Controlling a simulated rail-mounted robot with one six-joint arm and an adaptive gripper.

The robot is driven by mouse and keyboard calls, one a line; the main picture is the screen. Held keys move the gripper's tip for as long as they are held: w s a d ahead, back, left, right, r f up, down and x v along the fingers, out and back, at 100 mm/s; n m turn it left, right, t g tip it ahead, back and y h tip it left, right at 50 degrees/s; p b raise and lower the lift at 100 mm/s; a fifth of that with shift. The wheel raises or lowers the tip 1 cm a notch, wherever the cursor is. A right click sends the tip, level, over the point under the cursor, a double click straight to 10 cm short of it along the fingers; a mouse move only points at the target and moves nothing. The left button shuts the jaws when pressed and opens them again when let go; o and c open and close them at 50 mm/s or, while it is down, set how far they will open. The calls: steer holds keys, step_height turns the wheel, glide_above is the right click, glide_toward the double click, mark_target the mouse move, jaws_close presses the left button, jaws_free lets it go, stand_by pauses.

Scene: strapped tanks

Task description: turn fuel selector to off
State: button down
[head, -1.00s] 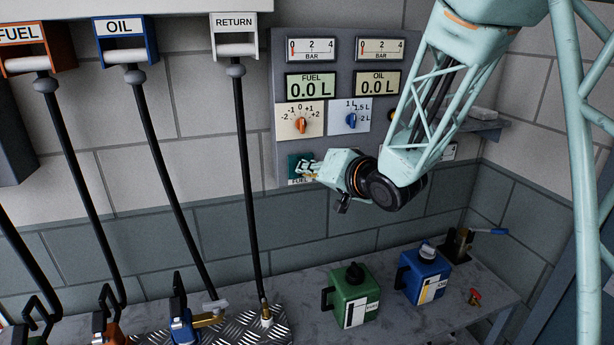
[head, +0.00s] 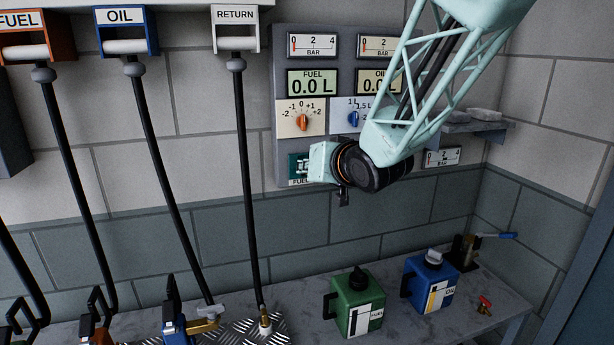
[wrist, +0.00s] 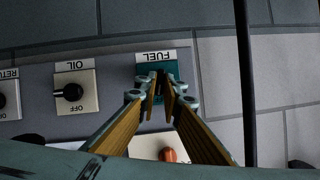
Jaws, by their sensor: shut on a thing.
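The fuel selector (wrist: 143,71) is a teal plate labelled FUEL, upside down in the wrist view. In the head view its plate (head: 295,161) shows low on the grey panel, partly covered by my wrist. My gripper (wrist: 158,92) reaches straight to the plate, its two fingers closed in around the knob at its middle. The fingertips hide most of the knob, so I cannot tell which way it points.
An OIL selector (wrist: 72,92) with a black knob and an OFF mark sits beside it. An orange dial (head: 302,121) and a blue dial (head: 353,118) are above. The RETURN hose (head: 245,180) hangs close at left. Green (head: 355,303) and blue (head: 428,284) cans stand on the bench below.

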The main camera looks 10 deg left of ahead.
steer(key=shift+s+a+f+n+t+h+b, duration=0.1)
steer(key=shift+n+t+h+b, duration=0.5)
steer(key=shift+b, duration=1.95)
steer(key=shift+n+b, duration=0.4)
steer(key=shift+b, duration=0.15)
steer(key=c, duration=2.8)
jaws_free()
steer(key=shift+r+m+g+y+p, duration=0.2)
steer(key=shift+m+g+y+p, duration=0.45)
steer(key=shift+p, duration=2.35)
steer(key=shift+d+m+y+p, duration=0.25)
steer(key=shift+m+y+p, duration=0.3)
steer(key=shift+m+p, duration=1.45)
